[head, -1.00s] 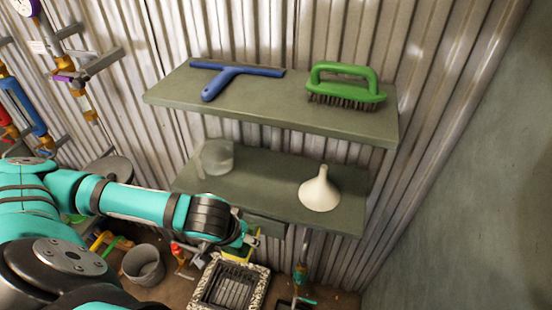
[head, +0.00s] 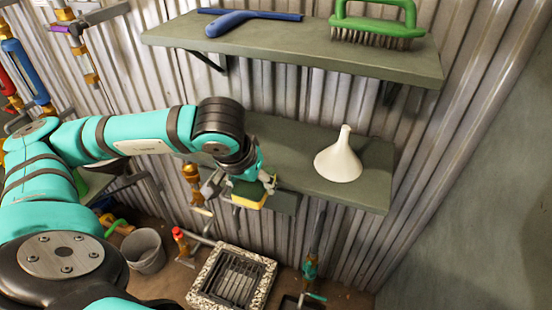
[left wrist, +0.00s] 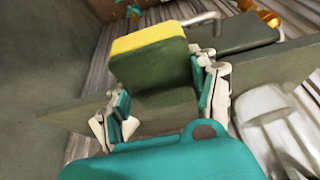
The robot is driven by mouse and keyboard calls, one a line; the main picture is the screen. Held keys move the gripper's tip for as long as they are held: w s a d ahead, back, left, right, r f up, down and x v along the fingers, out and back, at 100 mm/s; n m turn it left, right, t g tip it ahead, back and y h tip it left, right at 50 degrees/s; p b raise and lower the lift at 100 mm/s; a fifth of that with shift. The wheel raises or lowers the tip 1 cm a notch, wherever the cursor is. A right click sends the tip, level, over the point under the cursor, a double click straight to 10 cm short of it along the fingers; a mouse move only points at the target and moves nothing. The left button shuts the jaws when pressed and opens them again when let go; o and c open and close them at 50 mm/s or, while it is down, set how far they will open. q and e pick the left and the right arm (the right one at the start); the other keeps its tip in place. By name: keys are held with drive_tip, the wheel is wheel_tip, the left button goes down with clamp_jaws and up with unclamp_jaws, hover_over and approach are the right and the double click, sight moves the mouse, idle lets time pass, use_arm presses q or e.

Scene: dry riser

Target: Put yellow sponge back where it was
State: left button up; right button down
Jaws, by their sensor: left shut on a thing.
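A yellow sponge (head: 248,194) with a dark green side is held by my left gripper (head: 252,183) in front of the lower shelf's front edge. In the left wrist view the sponge (left wrist: 150,62) shows large, its yellow side at the top, between the pale fingers of the left gripper (left wrist: 162,92). My right gripper is not in view.
The upper shelf (head: 300,54) bears a blue squeegee (head: 240,20) and a green brush (head: 375,25). A bucket (head: 145,250) and drain (head: 232,277) are below.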

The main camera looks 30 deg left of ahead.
sight(278, 153)
use_arm(q)
drive_tip(key=shift+w+a+r+p, duration=0.1)
drive_tip(key=shift+w+p, duration=0.35)
drive_tip(key=shift+p, duration=0.05)
drive_tip(key=shift+w+a+r+p, duration=0.1)
drive_tip(key=shift+w+p, duration=0.35)
drive_tip(key=w+p, duration=0.1)
drive_tip(key=w, duration=0.1)
drive_tip(key=w+a+p, duration=0.1)
drive_tip(key=w, duration=0.2)
drive_tip(key=shift+w+a, duration=0.15)
drive_tip(key=shift+w, duration=0.2)
drive_tip(key=shift+w+a+f, duration=0.1)
drive_tip(key=shift+w+f, duration=0.05)
drive_tip(key=shift+w, duration=0.55)
drive_tip(key=w+p, duration=0.1)
drive_tip(key=w, duration=0.1)
drive_tip(key=w+a+p, duration=0.1)
drive_tip(key=shift+w, duration=0.4)
drive_tip(key=shift+f+p, duration=0.15)
drive_tip(key=shift+p, duration=0.2)
drive_tip(key=shift+f, duration=0.25)
drive_tip(key=shift+s, duration=0.1)
